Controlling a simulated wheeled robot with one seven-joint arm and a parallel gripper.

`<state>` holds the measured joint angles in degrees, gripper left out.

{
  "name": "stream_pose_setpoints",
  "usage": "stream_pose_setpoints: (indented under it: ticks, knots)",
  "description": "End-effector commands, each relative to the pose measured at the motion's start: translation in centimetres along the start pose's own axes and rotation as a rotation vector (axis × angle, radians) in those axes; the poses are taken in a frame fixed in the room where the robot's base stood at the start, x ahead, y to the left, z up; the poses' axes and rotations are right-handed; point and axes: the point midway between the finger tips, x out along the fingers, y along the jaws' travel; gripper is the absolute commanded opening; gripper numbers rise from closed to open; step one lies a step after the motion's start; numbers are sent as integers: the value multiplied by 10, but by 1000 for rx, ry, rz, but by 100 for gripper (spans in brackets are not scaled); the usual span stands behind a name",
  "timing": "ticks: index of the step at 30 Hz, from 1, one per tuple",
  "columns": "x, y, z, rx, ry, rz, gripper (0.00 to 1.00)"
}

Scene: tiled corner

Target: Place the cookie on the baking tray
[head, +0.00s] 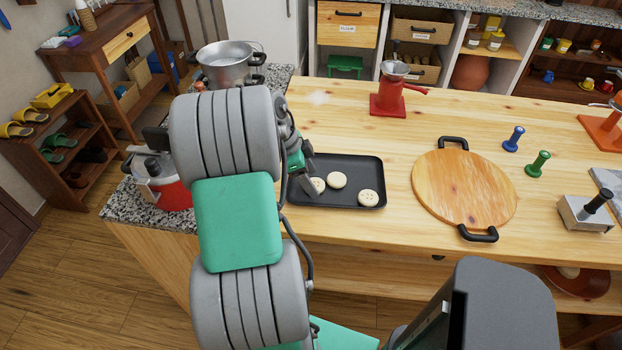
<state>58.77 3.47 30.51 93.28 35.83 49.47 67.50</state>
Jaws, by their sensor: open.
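The black baking tray (352,164) lies on the wooden counter in the head view, left of the round board. Three pale round cookies are on it: a left cookie (318,185), a middle cookie (336,180) and a right cookie (368,198) with dark dots. My gripper (309,187) is at the tray's left end, pointing down beside the left cookie. It is open, and part of it is hidden behind my arm. I cannot tell whether a finger touches the left cookie.
A round wooden board (464,187) with black handles lies right of the tray. A red grinder (394,90) stands behind the tray. A steel pot (226,62) and a red appliance (168,194) stand at the left. Counter is clear between tray and board.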

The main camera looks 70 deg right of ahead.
Motion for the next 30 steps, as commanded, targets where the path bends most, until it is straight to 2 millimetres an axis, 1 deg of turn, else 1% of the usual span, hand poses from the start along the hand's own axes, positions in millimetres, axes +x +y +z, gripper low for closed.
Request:
stream_pose_setpoints:
  ticks: [5, 9, 12, 15, 18, 20, 22, 23, 25, 26, 27, 29, 30]
  knots:
    - [-42, -2, 2, 1, -1, -9, 70]
    - [-79, -2, 1, 0, -1, -7, 70]
    - [-99, -1, 0, 0, -1, -5, 70]
    - [-110, -1, 0, 0, -1, -4, 70]
    - [-114, 0, 1, -1, -1, -3, 70]
    - [-118, 0, 6, -38, -4, -16, 70]
    - [-134, 5, 30, -190, -18, -65, 70]
    - [-144, 9, 47, -299, -26, -99, 70]
    - [-173, 30, 100, -646, -46, -211, 70]
    - [-185, 45, 126, -824, -53, -269, 70]
    - [-202, 70, 161, -1074, -59, -354, 70]
    - [-220, 118, 207, -1444, -59, -486, 70]
    - [-227, 153, 232, -1676, -55, -570, 70]
